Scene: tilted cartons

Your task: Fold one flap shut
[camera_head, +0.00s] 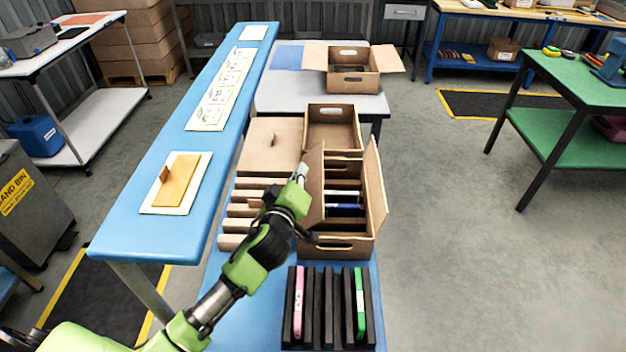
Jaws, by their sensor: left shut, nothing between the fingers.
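An open brown carton (336,246) stands on the blue table in front of me. Its left flap (314,190) and right flap (376,185) both stand up. Dark and blue-white items (345,208) lie inside it. My left gripper (302,171) is shut and empty. Its fingertips are at the outer, left side of the left flap, near its upper edge; I cannot tell whether they touch. The gripper and wrist hide part of the carton's left side. My right gripper is out of view.
A slotted black rack (317,310) with a pink item and a green item stands in front of the carton. A wooden slatted rack (238,226) lies to the left. An empty carton (333,113) stands behind, and another open carton (352,84) is on the grey table.

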